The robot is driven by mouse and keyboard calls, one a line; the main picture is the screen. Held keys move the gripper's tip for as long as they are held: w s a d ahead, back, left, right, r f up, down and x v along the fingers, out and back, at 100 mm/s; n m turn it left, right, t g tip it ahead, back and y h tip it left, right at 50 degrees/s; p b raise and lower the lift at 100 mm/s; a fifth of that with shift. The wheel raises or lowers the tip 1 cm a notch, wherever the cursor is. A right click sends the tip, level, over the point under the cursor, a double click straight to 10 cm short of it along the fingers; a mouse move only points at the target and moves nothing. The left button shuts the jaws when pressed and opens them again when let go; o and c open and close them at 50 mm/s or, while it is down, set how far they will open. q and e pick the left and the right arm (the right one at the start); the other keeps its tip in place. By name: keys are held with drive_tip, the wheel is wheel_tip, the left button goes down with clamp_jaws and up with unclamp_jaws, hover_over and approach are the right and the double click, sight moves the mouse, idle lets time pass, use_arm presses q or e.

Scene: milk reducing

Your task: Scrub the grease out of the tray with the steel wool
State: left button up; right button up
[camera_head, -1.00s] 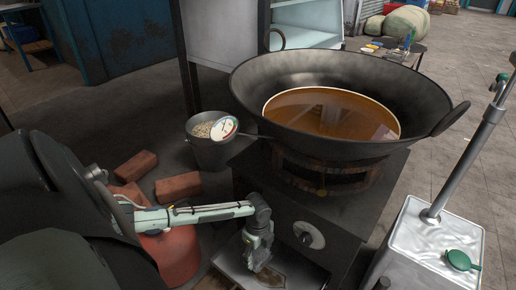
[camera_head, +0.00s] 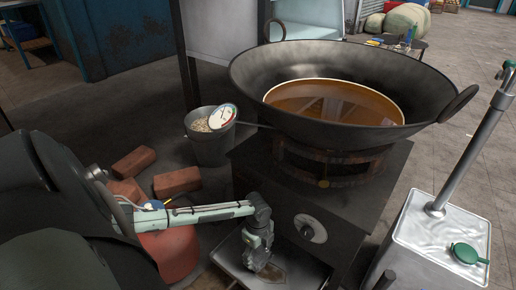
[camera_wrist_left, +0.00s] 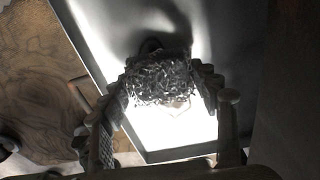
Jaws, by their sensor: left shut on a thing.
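The metal tray (camera_head: 228,262) sits low in front of the stove, partly hidden by my left gripper and cut by the lower picture edge. A brown grease patch (camera_head: 278,275) shows on its floor beside the gripper. My left gripper (camera_head: 257,262) points down into the tray. In the left wrist view its fingers (camera_wrist_left: 160,88) are shut on a grey, curly ball of steel wool (camera_wrist_left: 158,80), held over the tray floor (camera_wrist_left: 228,45). A small dark spot shows just beyond the wool. I cannot tell if the wool touches the floor. My right gripper is out of view.
The stove (camera_head: 312,228) carries a wide wok (camera_head: 250,80) of brown liquid just above the tray. A bucket (camera_head: 211,147) and several bricks (camera_head: 177,183) lie left. A metal can (camera_head: 440,235) with a pump pipe stands right.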

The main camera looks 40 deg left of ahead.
use_arm(q)
drive_tip(key=shift+f+b, duration=0.55)
drive_tip(key=shift+f, duration=0.45)
drive_tip(key=shift+d, duration=0.1)
